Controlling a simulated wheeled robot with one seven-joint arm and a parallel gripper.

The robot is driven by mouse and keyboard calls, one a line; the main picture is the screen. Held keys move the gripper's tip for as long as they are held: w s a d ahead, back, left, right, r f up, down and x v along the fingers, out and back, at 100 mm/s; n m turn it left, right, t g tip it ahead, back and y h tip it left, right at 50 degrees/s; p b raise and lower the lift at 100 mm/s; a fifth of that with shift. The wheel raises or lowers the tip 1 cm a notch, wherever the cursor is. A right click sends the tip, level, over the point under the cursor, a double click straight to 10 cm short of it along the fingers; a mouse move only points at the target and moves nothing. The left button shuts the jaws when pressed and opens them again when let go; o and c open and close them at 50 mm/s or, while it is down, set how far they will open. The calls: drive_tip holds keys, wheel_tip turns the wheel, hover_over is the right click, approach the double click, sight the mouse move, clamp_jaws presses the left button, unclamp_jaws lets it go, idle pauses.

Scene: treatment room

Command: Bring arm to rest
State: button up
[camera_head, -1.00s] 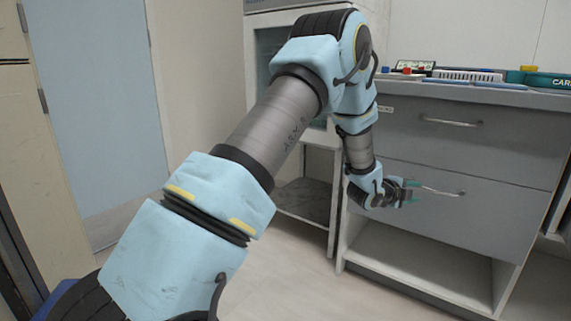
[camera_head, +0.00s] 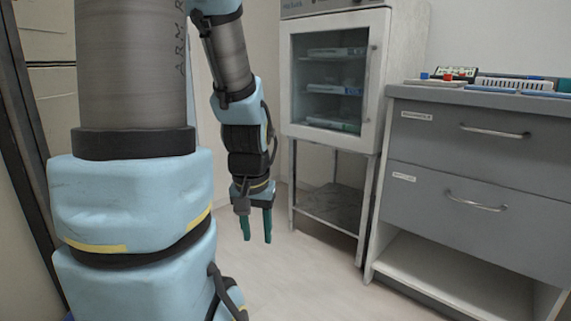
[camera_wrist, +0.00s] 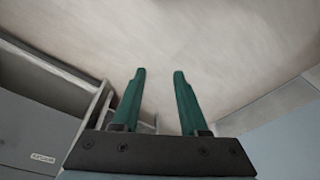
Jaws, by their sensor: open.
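My gripper (camera_head: 257,226) hangs with its green fingers pointing down over the pale floor, left of the glass-door cabinet's stand. The fingers are apart with nothing between them. In the wrist view my gripper (camera_wrist: 160,75) also shows open and empty, with bare floor beyond the fingertips. My light-blue and grey arm fills the left of the head view and hides what lies behind it.
A glass-door cabinet (camera_head: 377,95) on a metal stand (camera_head: 367,210) is right of my gripper. A grey drawer unit (camera_head: 455,150) with an open lower shelf stands at the right, with small items on top. Floor (camera_head: 300,270) near the gripper is clear.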

wheel_tip(320, 180, up, 33)
drive_tip(key=s+p, duration=0.1)
drive_tip(key=p, duration=3.2)
drive_tip(key=shift+s+a+n, duration=0.25)
drive_tip(key=shift+a+n, duration=0.1)
drive_tip(key=shift+n, duration=0.05)
drive_tip(key=shift+c, duration=0.2)
